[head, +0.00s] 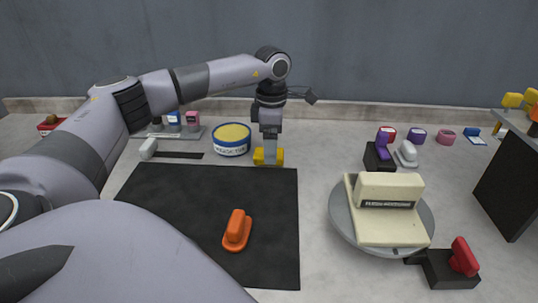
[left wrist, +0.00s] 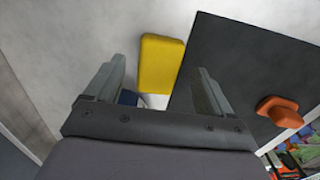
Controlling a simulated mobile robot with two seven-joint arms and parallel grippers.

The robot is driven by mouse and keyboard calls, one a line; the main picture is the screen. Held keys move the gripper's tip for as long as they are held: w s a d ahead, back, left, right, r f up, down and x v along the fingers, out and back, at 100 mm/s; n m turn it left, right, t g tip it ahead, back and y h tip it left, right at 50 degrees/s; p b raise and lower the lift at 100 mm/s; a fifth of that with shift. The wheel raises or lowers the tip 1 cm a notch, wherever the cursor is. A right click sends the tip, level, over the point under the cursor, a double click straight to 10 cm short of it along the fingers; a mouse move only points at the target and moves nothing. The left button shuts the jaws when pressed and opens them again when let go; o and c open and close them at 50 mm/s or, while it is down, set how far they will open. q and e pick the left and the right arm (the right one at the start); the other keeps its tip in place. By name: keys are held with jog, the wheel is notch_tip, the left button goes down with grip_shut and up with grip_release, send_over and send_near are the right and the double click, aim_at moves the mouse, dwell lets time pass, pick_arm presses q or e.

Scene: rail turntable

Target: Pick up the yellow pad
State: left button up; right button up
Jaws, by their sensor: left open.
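The yellow pad (head: 278,156) lies on the grey table just beyond the black mat's far edge. It also shows in the left wrist view (left wrist: 162,62), lying lengthwise, partly beside the mat's edge. My left gripper (head: 270,150) points down at the pad and hides its middle in the head view. In the left wrist view its two fingers (left wrist: 160,78) are apart, one on either side of the pad's width, with gaps showing. I cannot tell whether the fingertips reach down beside the pad. My right gripper is not in view.
A blue-and-white tub (head: 231,148) stands just left of the gripper. An orange handled block (head: 237,230) sits on the black mat (head: 180,205). A round turntable (head: 345,222) bears a cream block (head: 390,188). A red-lever box (head: 450,270) stands at front right.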

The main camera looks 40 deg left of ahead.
pick_arm(q)
jog(key=shift+f, duration=0.7)
jog(key=c, duration=1.1)
jog(key=shift+r, duration=0.15)
jog(key=shift+r+p, duration=0.8)
jog(key=shift+r, duration=9.1)
